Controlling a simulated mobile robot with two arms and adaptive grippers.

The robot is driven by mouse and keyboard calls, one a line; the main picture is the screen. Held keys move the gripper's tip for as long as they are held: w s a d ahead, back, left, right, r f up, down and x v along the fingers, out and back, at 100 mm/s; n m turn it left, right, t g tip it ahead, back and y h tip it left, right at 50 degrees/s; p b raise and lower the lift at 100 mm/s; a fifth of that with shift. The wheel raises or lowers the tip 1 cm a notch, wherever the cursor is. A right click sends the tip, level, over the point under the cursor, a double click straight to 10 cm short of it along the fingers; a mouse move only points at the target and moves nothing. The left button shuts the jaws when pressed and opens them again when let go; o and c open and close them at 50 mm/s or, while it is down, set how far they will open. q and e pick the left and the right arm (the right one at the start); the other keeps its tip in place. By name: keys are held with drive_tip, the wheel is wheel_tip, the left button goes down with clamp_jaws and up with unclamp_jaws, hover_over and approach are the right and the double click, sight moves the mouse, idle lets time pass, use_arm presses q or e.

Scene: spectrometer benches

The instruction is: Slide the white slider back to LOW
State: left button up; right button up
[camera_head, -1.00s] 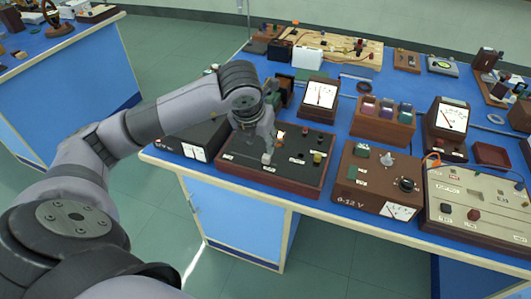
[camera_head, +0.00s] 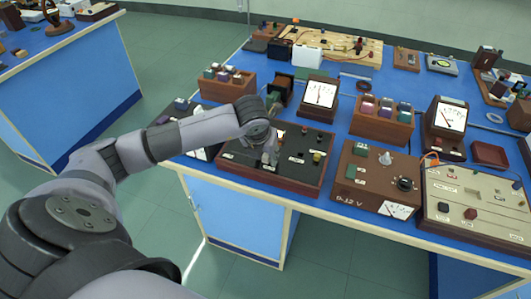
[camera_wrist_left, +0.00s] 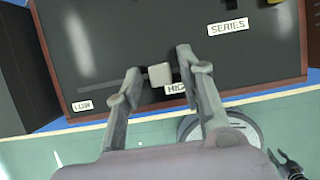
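The white slider (camera_wrist_left: 159,73) sits in its slot on the dark panel of a wood-edged box (camera_head: 240,165), at the end by the HIGH label (camera_wrist_left: 175,90). The LOW label (camera_wrist_left: 83,105) is at the other end of the slot, left in the wrist view. My left gripper (camera_wrist_left: 160,64) is open, with one finger on each side of the slider. I cannot tell whether either finger touches it. In the head view my left gripper (camera_head: 270,157) is over the front of the box and hides the slider. A dark pronged shape (camera_wrist_left: 287,164) may be my right gripper.
A SERIES label (camera_wrist_left: 228,27) is on the same panel. A 0-12 V supply box (camera_head: 365,180) stands right of it, and a meter (camera_head: 319,95) and a wooden rack (camera_head: 228,85) stand behind. The floor in front of the bench is clear.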

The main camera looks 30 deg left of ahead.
use_arm(q)
clamp_jaws()
idle(0.6)
